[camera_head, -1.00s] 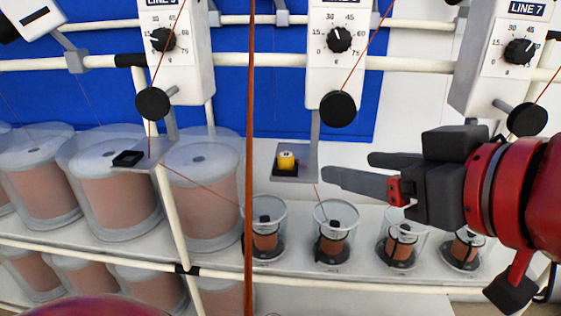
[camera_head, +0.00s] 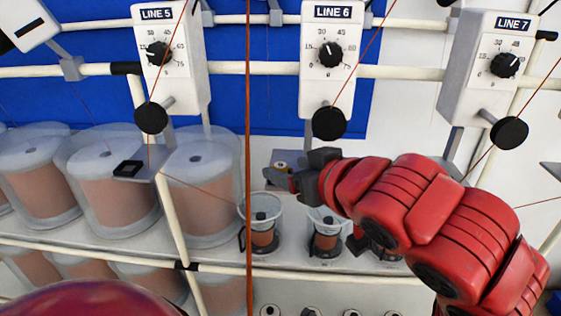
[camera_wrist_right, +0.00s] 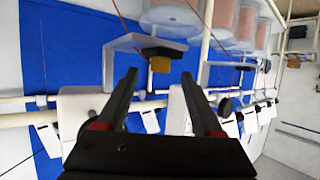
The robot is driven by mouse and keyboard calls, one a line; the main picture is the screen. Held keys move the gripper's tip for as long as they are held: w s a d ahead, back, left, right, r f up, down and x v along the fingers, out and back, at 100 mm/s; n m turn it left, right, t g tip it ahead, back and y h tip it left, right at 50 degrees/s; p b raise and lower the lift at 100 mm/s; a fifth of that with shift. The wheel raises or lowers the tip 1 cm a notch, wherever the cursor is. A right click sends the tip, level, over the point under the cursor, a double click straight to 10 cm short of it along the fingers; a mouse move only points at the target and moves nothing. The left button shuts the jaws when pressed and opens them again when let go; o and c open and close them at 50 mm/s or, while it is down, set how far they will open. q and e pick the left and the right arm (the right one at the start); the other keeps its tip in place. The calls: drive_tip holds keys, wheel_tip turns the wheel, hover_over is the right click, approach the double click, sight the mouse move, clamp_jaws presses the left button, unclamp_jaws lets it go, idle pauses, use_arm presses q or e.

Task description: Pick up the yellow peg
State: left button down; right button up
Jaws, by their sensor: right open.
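The yellow peg (camera_head: 281,165) stands in a dark square holder on a grey bracket (camera_head: 287,156) below the LINE 6 unit. My left gripper is not in view.
A similar bracket with an empty dark holder (camera_head: 128,168) is under LINE 5. Large copper spools (camera_head: 112,185) stand at left, and small cups with spools (camera_head: 262,228) stand below the gripper. A thin orange-brown cable (camera_head: 248,150) hangs just left of the gripper.

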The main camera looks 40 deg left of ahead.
sight(284, 167)
drive_tip(key=shift+p+x, duration=0.35)
drive_tip(key=shift+x, duration=0.8)
clamp_jaws()
